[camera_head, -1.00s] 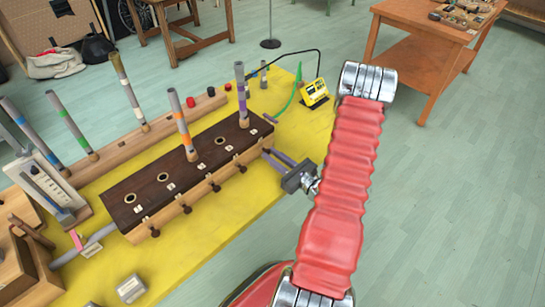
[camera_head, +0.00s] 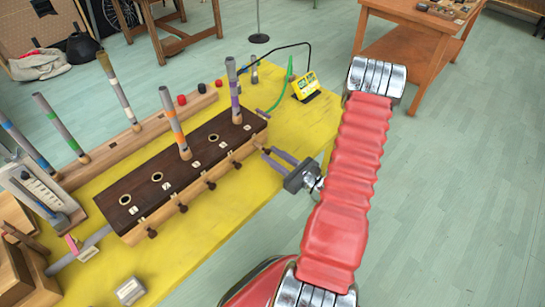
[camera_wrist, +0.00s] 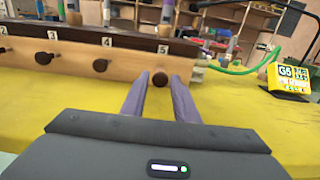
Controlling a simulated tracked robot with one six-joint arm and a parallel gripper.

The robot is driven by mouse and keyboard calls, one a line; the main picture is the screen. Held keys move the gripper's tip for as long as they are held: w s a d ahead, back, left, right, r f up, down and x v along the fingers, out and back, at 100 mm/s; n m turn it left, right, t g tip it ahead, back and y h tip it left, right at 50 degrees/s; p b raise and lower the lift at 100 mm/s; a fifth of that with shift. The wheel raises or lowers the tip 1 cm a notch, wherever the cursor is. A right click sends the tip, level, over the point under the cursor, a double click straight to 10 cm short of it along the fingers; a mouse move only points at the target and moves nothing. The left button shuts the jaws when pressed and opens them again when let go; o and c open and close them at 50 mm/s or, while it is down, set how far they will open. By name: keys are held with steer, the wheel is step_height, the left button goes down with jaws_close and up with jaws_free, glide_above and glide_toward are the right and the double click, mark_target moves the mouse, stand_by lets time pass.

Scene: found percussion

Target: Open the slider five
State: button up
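The wooden slider box (camera_head: 190,160) has a dark top with numbered holes and a row of dark round knobs on its front. The slider five knob (camera_wrist: 160,77) sits under the label "5" at the right end of the row; it also shows in the head view (camera_head: 262,140). My gripper (camera_head: 268,157) is at that end of the box, in front of the knob. In the wrist view its two purple-grey fingers (camera_wrist: 162,84) are apart, and the knob shows in the gap between their tips. I cannot tell whether they touch it.
A yellow board (camera_head: 215,215) lies under the box. A yellow meter (camera_head: 305,87) with a green cable stands right of the box. Banded tubes, one orange (camera_head: 173,120) and one purple (camera_head: 233,92), stand upright in the box. A wooden table (camera_head: 420,45) stands behind.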

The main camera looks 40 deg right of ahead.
steer(key=shift+o, duration=1)
steer(key=shift+s+d, duration=0.15)
steer(key=shift+s, duration=0.25)
steer(key=s+d, duration=0.1)
steer(key=s, duration=1.2)
steer(key=shift+d, duration=0.15)
